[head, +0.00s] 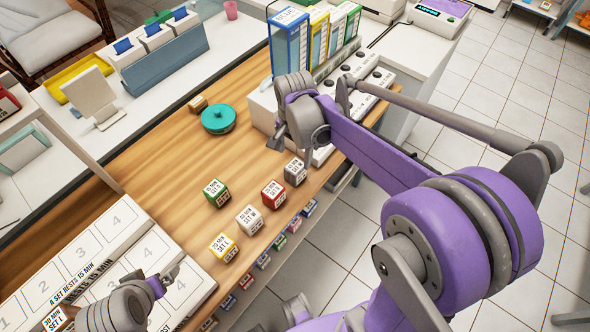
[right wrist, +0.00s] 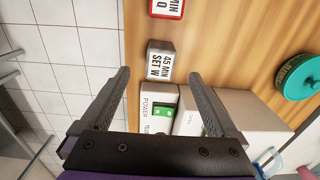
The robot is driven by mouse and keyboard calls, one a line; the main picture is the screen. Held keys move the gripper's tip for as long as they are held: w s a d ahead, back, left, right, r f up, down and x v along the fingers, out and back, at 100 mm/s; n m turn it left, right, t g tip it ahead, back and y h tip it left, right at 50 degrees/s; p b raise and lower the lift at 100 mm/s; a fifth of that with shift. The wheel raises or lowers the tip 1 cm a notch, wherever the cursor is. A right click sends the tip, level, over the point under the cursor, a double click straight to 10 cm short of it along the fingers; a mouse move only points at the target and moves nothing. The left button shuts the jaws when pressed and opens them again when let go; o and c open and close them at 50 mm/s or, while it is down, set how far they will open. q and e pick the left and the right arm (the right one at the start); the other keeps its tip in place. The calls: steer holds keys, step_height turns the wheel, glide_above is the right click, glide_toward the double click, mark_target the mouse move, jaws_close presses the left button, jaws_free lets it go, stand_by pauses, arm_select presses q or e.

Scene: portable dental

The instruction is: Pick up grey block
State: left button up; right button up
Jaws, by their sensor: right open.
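The grey block (head: 295,171), with a white label reading 45 MIN SET W, sits on the wooden table near its right edge. In the right wrist view the grey block (right wrist: 161,60) lies just beyond and between the fingertips. My right gripper (right wrist: 158,76) is open and empty, with a finger on each side of the line to the block. In the head view my right gripper (head: 285,145) hangs just behind and above the block. My left gripper (head: 168,275) is low at the left over the numbered white board; its opening is unclear.
Red (head: 273,194), white (head: 250,220), green (head: 216,193) and yellow (head: 223,247) blocks stand nearby. A white power box (head: 262,104) is close behind the grey block. A teal round container (head: 218,119) stands further left. The numbered board (head: 190,296) lies in front.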

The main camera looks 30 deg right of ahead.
mark_target(295, 166)
steer(key=shift+m, duration=0.3)
steer(key=f, duration=0.5)
steer(key=shift+w+d, duration=0.25)
step_height(295, 166, down, 6)
steer(key=shift+d+r, duration=0.1)
jaws_close()
